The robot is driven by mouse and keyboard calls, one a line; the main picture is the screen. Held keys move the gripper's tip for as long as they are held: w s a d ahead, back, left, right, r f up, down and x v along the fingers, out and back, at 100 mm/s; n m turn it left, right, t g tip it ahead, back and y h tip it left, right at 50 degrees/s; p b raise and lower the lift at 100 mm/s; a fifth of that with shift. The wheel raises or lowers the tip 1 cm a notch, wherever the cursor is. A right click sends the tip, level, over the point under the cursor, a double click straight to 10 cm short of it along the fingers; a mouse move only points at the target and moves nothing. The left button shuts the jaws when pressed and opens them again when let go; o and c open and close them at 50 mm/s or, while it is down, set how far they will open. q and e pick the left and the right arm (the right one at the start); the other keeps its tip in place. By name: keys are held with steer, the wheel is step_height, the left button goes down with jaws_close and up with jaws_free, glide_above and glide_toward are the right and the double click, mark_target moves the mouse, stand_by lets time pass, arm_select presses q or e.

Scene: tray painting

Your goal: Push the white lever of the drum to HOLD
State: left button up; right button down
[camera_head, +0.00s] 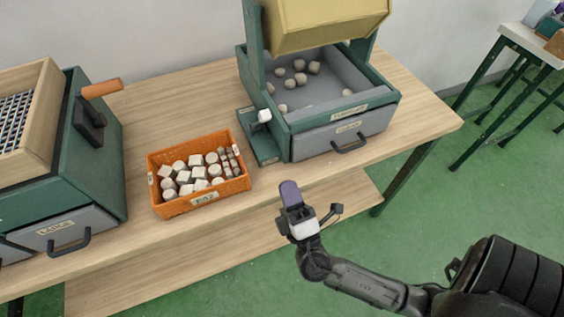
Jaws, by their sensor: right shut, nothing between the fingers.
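The yellow drum (325,24) hangs in a green frame at the top of the view, cut off by the upper edge. The white lever (264,115) has a pale knob and sits on a green plate at the left side of the drum's base. Any HOLD marking is too small to read. My right gripper (290,190) is shut and empty in front of the table edge. It is below and slightly right of the lever in the picture, clearly apart from it. My left gripper is not in view.
An orange basket (153,176) of pale blocks stands left of the lever. A grey bin (318,100) under the drum holds several pale pieces, with a handled drawer (343,134) below. A green box with an orange-handled lever (102,88) stands at left.

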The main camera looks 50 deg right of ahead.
mark_target(265, 121)
steer(key=p+x, duration=0.2)
steer(key=x, duration=0.9)
steer(key=shift+r, duration=0.2)
steer(key=shift+x, duration=0.95)
steer(key=shift+p, duration=0.35)
